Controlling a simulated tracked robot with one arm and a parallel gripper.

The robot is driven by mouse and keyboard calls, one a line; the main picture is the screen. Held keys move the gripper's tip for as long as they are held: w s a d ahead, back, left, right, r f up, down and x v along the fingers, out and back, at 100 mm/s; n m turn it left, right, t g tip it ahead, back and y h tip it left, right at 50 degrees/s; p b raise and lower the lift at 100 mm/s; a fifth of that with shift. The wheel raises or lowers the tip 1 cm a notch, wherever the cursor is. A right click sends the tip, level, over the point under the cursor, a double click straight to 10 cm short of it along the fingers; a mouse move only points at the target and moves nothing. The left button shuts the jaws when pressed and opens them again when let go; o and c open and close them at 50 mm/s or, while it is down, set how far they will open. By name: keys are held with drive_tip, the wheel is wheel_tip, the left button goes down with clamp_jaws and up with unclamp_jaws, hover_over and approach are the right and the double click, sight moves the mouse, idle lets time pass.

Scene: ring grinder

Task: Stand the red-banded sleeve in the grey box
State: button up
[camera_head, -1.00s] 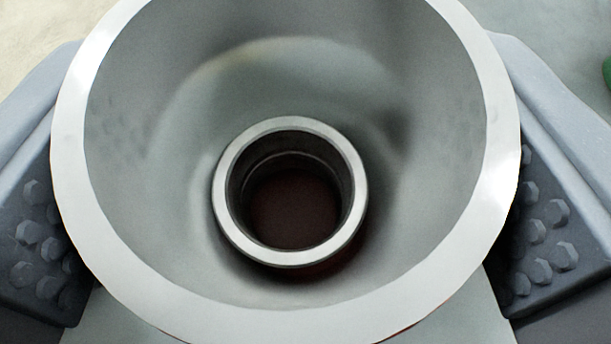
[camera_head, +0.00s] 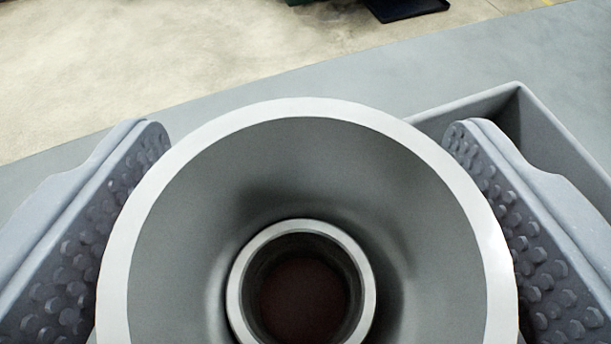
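The red-banded sleeve (camera_head: 400,165) fills the lower middle of the view. I look down into its wide, pale grey rim and flared inside, with a smaller ring and a dark reddish bottom at its centre. Its outer side and band are hidden from above. My gripper (camera_head: 307,128) has its two studded jaws on the left and right of the sleeve and appears shut on it; the contact is hidden below the rim. The grey box (camera_head: 575,160) lies behind and to the right, partly covered by the sleeve and right jaw. The sleeve's height above the surface cannot be told.
The grey table top (camera_head: 330,80) is clear behind the sleeve. Its far edge runs diagonally, with pale floor (camera_head: 150,60) beyond. A dark flat object (camera_head: 405,8) lies on the floor at the top.

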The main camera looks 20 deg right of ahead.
drive_tip(key=shift+r, duration=0.1)
drive_tip(key=v, duration=1.2)
drive_tip(key=shift+p, duration=0.4)
drive_tip(key=shift+r, duration=0.1)
drive_tip(key=a+r+n+t+y, duration=0.15)
drive_tip(key=a+r, duration=0.35)
drive_tip(key=r, duration=0.7)
drive_tip(key=a+r+n+y, duration=0.1)
drive_tip(key=a+r+y, duration=0.25)
drive_tip(key=r, duration=0.85)
drive_tip(key=s+r, duration=0.4)
drive_tip(key=r, duration=0.3)
drive_tip(key=s+r+n+t, duration=0.1)
drive_tip(key=s+r, duration=0.4)
drive_tip(key=r, duration=0.3)
drive_tip(key=s+r+n, duration=0.1)
drive_tip(key=s+r, duration=0.3)
drive_tip(key=r, duration=0.3)
drive_tip(key=shift+s+r, duration=0.2)
drive_tip(key=shift+s, duration=0.05)
